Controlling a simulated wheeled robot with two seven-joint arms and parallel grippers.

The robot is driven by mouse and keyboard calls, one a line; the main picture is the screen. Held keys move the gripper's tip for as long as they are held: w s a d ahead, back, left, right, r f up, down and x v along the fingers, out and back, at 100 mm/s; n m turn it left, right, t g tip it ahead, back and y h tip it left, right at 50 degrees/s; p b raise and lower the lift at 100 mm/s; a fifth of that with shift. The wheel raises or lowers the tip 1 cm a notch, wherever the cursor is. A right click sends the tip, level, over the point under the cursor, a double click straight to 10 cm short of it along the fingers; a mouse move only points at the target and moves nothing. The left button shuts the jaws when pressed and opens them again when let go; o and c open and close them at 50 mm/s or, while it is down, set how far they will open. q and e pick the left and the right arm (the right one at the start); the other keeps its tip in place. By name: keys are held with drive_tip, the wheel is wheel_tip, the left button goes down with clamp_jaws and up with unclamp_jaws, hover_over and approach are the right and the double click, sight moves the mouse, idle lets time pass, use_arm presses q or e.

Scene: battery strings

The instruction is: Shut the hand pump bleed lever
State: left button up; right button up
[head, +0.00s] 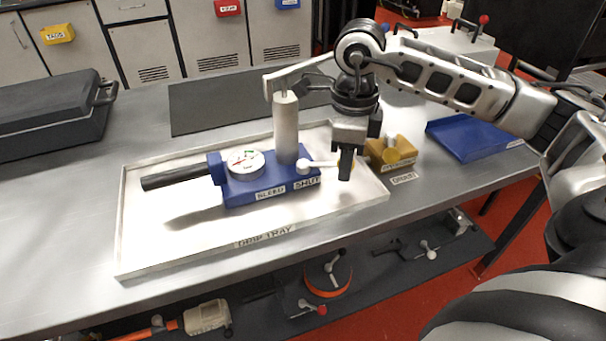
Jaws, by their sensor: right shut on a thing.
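The blue hand pump (240,188) has a grey upright cylinder (286,130), a round gauge (245,162) and a black horizontal grip or hose end (175,178). Its pale bleed lever (312,166) sits above the BLEED and SHUT labels, its rod pointing right. My right gripper (345,172) comes down from above, right of the pump body. It is shut on the lever's outer end, which the fingers mostly hide; a little yellow shows beside them. My left gripper is out of view.
The pump stands in a white drip tray (150,245). A yellow block with a knob (391,152) sits by the tray's right side, close to my gripper. A blue tray (475,138) lies further right, a black case (45,115) at left.

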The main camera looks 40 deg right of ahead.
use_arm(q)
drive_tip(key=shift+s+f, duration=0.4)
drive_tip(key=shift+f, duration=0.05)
use_arm(e)
drive_tip(key=o, duration=0.9)
use_arm(q)
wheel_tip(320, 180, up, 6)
drive_tip(key=p, duration=0.5)
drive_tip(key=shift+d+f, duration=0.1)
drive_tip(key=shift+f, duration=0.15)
use_arm(e)
wheel_tip(320, 180, up, 7)
drive_tip(key=shift+r, duration=0.1)
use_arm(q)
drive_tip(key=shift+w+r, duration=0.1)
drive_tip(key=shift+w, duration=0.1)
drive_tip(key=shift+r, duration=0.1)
